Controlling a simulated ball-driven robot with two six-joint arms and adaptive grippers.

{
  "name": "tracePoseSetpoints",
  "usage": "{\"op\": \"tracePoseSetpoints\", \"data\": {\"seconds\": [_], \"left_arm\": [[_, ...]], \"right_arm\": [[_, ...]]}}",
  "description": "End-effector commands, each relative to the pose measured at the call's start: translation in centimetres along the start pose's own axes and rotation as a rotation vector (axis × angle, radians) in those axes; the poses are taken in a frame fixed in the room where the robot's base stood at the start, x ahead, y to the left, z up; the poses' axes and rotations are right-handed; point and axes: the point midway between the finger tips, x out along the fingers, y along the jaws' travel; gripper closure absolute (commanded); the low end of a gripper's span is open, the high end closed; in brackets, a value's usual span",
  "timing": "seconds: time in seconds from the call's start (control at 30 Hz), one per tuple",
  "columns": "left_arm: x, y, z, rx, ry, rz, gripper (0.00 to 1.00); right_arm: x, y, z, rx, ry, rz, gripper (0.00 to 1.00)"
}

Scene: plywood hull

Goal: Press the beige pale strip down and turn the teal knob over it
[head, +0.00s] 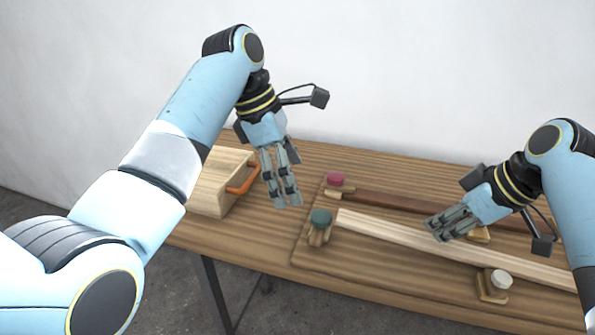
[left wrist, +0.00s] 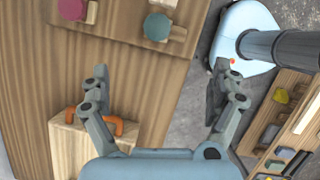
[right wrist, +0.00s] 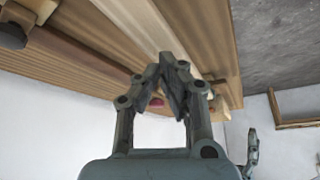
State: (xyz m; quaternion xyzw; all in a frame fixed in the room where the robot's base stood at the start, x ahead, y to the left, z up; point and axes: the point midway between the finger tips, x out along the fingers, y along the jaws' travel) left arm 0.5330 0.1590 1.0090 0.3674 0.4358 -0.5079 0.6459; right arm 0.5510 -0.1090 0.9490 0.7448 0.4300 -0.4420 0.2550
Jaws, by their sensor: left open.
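The beige pale strip (head: 400,236) lies on the wooden board, running from beside the teal knob (head: 320,217) toward the right edge. The teal knob sits on a small wooden block at the strip's left end; it also shows in the left wrist view (left wrist: 157,27). My left gripper (head: 287,203) is open and empty, pointing down to the left of the teal knob. My right gripper (head: 436,231) looks shut, with its tips over the pale strip; in the right wrist view the strip (right wrist: 150,28) passes behind the fingertips. I cannot tell whether they touch it.
A dark brown strip (head: 400,206) lies behind the pale one, with a pink knob (head: 335,179) at its left end. A white knob (head: 501,279) stands in front at the right. A wooden box (head: 212,190) with an orange handle (head: 243,180) stands left of the board.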

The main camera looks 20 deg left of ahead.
Motion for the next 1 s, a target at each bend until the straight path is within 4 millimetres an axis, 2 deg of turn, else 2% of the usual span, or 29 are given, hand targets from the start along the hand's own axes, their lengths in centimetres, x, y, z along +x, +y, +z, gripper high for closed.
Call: {"op": "tracePoseSetpoints", "data": {"seconds": [0.03,0.17,0.27,0.7,0.83,1.0], "left_arm": [[-0.2,-0.2,0.8,-0.008,-0.017,-0.011,0.06],[0.2,-0.7,1.7,-0.020,-0.036,-0.030,0.06],[1.4,-0.8,1.7,-0.022,-0.037,-0.033,0.06],[9.6,-0.9,2.0,-0.021,-0.035,-0.030,0.06],[10.9,-0.9,2.0,-0.021,-0.035,-0.028,0.06],[11.6,-0.9,2.0,-0.020,-0.035,-0.026,0.06]], "right_arm": [[0.0,0.0,0.0,0.000,0.000,0.000,1.00],[0.0,0.0,0.0,0.000,0.000,0.000,1.00],[0.0,0.0,0.0,0.000,0.000,0.000,1.00],[0.0,0.0,0.0,0.000,0.000,0.000,1.00],[0.0,0.0,0.0,0.000,0.000,0.000,1.00],[0.0,0.0,0.0,0.000,0.000,0.000,1.00]]}}
